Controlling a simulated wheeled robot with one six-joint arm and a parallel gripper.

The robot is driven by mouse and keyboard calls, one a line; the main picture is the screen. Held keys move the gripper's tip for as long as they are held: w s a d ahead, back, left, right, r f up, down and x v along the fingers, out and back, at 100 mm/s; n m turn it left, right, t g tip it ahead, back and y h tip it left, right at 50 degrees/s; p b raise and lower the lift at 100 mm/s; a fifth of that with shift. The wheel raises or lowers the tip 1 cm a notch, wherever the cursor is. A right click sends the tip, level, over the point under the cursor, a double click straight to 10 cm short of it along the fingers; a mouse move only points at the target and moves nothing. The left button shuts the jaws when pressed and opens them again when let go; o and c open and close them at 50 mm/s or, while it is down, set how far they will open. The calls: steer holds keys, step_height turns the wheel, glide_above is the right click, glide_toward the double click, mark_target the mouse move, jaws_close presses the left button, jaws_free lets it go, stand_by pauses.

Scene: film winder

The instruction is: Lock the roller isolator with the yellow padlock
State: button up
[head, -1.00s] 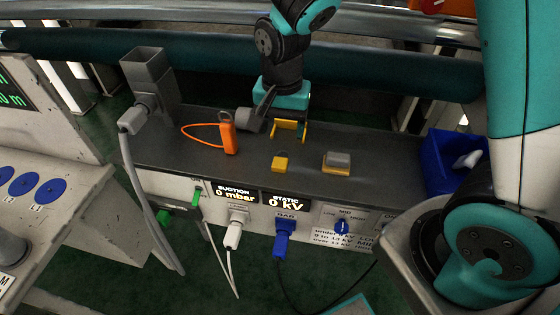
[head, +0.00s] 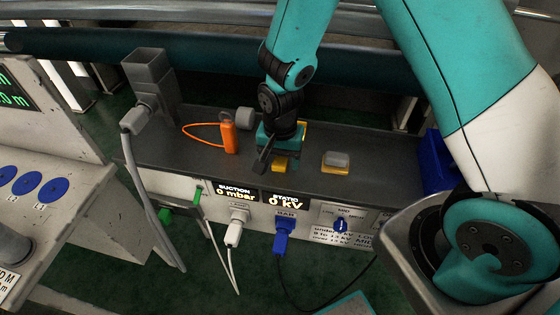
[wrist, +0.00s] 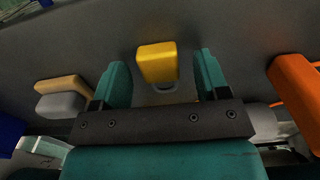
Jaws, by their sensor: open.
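The yellow padlock (wrist: 157,62) lies on the dark bench top, with a bit of its grey shackle visible below its body in the wrist view. In the head view the padlock (head: 280,164) is partly covered by my gripper. My gripper (wrist: 162,60) is open, with one teal finger on each side of the padlock and a gap to each. In the head view my gripper (head: 279,148) is low over the bench, its fingertips hard to make out. I cannot identify the roller isolator in either view now.
An orange tag with a loop (head: 229,138) stands left of my gripper. A grey-topped tan block (head: 336,162) lies to the right. A blue bin (head: 437,165) is at the bench's right end. A yellow stand (head: 301,129) is mostly hidden behind my gripper.

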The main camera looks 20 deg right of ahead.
steer(key=shift+c, duration=0.2)
steer(key=c, duration=1)
